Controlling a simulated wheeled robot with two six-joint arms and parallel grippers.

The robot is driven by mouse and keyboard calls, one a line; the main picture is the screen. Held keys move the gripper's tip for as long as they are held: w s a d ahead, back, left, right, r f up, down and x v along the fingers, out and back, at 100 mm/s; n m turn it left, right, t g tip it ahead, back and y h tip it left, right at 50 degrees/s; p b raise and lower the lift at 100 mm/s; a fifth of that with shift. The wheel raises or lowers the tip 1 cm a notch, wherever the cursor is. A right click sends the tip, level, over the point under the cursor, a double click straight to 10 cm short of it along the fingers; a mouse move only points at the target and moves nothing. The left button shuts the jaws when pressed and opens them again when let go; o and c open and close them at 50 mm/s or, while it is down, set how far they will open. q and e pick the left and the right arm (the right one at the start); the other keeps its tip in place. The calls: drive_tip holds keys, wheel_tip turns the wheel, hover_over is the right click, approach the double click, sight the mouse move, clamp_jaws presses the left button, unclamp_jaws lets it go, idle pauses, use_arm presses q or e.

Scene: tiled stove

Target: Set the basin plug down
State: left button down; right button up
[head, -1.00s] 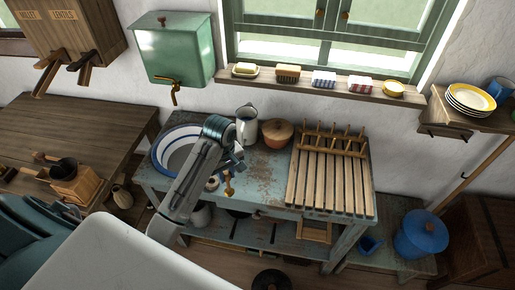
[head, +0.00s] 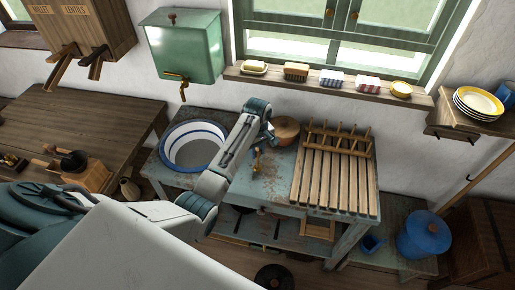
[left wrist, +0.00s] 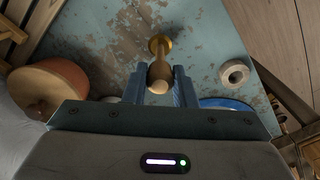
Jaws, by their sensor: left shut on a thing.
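My left gripper (head: 262,147) is shut on the basin plug (head: 256,164), over the worn blue worktop of the washstand (head: 268,185), between the basin and the slatted rack. In the left wrist view the fingers (left wrist: 161,88) grip the plug's pale handle, and its brass end (left wrist: 159,44) points away toward the paint-flaked top. Whether the plug touches the top cannot be told. The white basin (head: 195,146) with blue bands stands to the left; its blue edge (left wrist: 228,103) shows in the left wrist view. My right gripper is out of view.
A wooden slatted rack (head: 335,178) fills the washstand's right side. A brown-lidded pot (head: 286,131) stands behind the gripper. A small pale ring-shaped thing (left wrist: 234,72) lies on the top. Bare worktop shows around the plug.

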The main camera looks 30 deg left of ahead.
use_arm(q)
drive_tip(key=shift+f, duration=0.2)
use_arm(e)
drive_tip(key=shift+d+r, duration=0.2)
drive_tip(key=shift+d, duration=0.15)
use_arm(q)
drive_tip(key=shift+f, duration=0.2)
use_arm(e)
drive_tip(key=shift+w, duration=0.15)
use_arm(q)
drive_tip(key=c, duration=1.2)
unclamp_jaws()
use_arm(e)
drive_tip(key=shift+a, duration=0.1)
